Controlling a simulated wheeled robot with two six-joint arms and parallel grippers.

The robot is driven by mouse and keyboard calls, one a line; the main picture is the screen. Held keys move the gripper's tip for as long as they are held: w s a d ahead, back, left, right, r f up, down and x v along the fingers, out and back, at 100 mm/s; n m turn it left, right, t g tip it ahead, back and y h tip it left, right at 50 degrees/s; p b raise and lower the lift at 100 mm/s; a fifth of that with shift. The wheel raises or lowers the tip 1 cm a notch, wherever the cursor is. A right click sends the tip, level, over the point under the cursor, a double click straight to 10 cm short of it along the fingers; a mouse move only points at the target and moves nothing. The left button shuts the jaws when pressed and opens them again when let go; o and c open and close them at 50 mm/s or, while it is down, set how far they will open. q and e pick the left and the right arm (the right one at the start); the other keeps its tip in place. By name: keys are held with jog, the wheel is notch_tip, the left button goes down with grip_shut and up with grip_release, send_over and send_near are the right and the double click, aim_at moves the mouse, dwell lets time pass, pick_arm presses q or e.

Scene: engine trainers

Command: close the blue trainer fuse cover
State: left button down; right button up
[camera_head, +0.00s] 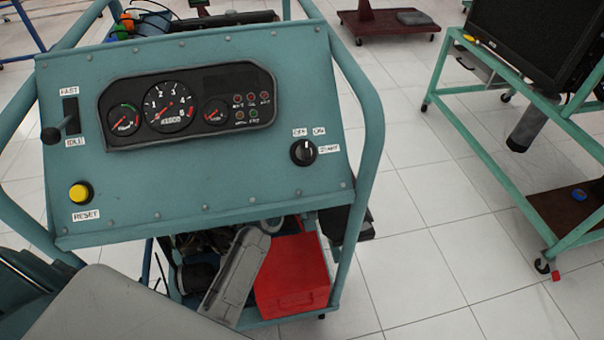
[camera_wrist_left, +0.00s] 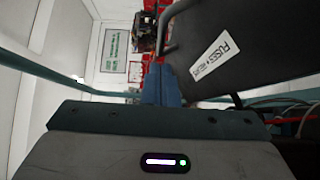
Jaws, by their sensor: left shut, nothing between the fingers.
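The blue trainer (camera_head: 215,185) fills the left of the head view, with its gauge panel facing me. In the left wrist view, a dark cover (camera_wrist_left: 265,30) with a white "FUSES + RELAYS" label fills the upper right, at a slant. How far it stands open I cannot tell. My left gripper (camera_wrist_left: 163,72) is shut and empty, its blue fingers just left of the cover's edge in that picture. Whether they touch it is unclear. In the head view I cannot make out the left gripper's fingers. My right gripper is not in view.
A red box (camera_head: 292,278) sits low in the trainer's frame, beside a long grey part (camera_head: 235,275). Cables (camera_wrist_left: 285,108) run below the cover in the wrist view. A green cart (camera_head: 500,165) with a monitor stands at right; clear tiled floor (camera_head: 420,230) lies between.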

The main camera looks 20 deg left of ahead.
pick_arm(q)
jog(key=shift+w+d, duration=0.2)
jog(key=shift+w, duration=0.75)
jog(key=shift+w+d, duration=0.15)
jog(key=shift+w, duration=0.75)
jog(key=shift+d+r, duration=0.1)
